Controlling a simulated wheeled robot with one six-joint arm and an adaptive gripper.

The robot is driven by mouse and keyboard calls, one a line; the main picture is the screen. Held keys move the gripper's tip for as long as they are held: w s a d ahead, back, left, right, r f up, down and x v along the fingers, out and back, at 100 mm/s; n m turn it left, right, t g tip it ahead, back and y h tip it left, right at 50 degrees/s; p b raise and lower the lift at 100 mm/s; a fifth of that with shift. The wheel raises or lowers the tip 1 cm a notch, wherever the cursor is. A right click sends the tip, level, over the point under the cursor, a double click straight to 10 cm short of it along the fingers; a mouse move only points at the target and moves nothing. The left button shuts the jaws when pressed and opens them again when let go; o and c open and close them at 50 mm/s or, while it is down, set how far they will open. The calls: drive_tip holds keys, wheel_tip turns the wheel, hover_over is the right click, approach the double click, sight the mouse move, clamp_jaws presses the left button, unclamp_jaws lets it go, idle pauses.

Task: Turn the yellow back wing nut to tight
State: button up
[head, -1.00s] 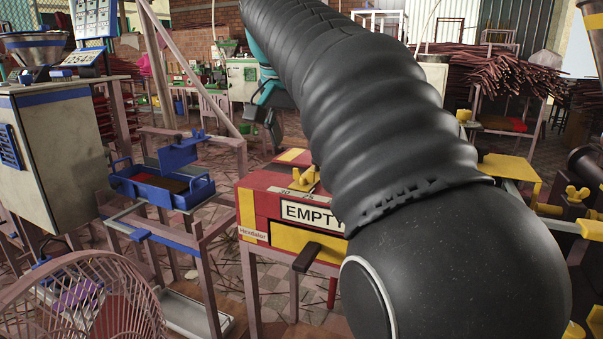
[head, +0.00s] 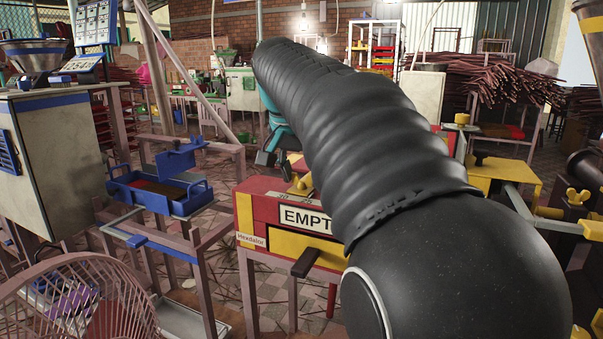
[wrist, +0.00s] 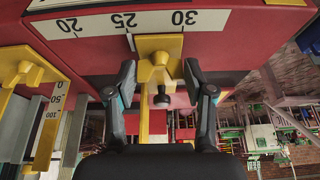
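A yellow wing nut (wrist: 160,70) sits on a yellow bracket beside a white scale marked 20, 25 and 30, in the wrist view. My gripper (wrist: 160,76) is open, with one finger on each side of the wing nut and a visible gap to each. In the head view my gripper (head: 272,150) is partly hidden beyond my arm, behind the red box (head: 262,208) with the EMPTY label. A yellow wing nut (head: 300,186) shows on top of that box. Whether it is the same one, I cannot tell.
The red box has a yellow front and a dark handle (head: 305,260). A blue tray stand (head: 150,195) and a pink fan (head: 80,300) stand to the left. More yellow-fitted equipment (head: 505,172) is at right. My arm hides the middle right.

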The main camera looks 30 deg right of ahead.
drive_tip(key=c, duration=0.5)
drive_tip(key=shift+r+n+p, duration=0.1)
drive_tip(key=shift+n+p, duration=0.2)
drive_tip(key=shift+n, duration=0.2)
drive_tip(key=shift+n+y, duration=0.3)
drive_tip(key=shift+n, duration=0.1)
drive_tip(key=o, duration=1.1)
drive_tip(key=shift+o, duration=0.2)
drive_tip(key=v, duration=1.1)
drive_tip(key=shift+s+r, duration=0.3)
drive_tip(key=shift+s, duration=0.1)
drive_tip(key=shift+a, duration=0.2)
